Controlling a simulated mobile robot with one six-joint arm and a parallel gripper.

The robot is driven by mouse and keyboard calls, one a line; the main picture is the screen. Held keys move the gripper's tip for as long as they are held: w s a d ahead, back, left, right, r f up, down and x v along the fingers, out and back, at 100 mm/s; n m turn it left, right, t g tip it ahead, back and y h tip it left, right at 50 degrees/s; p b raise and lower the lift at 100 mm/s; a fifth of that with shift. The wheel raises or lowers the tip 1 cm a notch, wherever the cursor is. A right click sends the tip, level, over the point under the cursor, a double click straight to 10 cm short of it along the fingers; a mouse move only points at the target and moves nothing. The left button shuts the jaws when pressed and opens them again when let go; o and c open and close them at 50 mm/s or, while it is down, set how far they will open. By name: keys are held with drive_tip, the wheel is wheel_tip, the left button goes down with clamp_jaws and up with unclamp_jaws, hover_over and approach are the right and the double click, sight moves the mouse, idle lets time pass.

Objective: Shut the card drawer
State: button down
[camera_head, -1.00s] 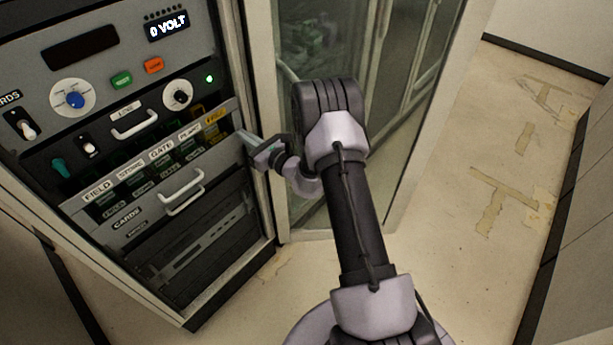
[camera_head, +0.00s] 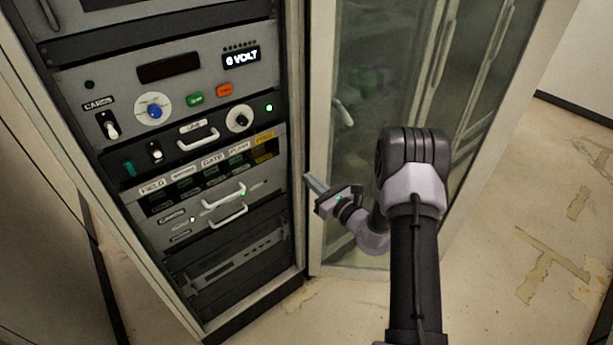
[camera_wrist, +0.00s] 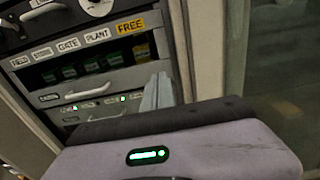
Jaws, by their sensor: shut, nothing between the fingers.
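The card drawer (camera_head: 200,213) is the grey front with a white handle, below the strip labelled FIELD to FREE. In the head view it looks close to flush with the rack; I cannot tell whether a small gap is left. My gripper (camera_head: 311,182) is shut and empty, right of the rack and apart from the drawer front in the head view. In the wrist view its closed fingers (camera_wrist: 157,93) overlap the drawer's right end in the picture.
Green cards sit in dark slots (camera_head: 190,183) under the labels. A second white handle (camera_head: 229,216) lies just below the drawer's handle. A glass-doored cabinet (camera_head: 385,110) stands right of the rack, behind my arm. Open floor (camera_head: 530,225) lies farther right.

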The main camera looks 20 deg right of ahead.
drive_tip(key=v, duration=0.4)
drive_tip(key=p, duration=0.6)
approach(207, 190)
drive_tip(key=b+x, duration=0.1)
drive_tip(key=x, duration=0.5)
drive_tip(key=shift+w+d+f, duration=0.1)
drive_tip(key=shift+w, duration=0.3)
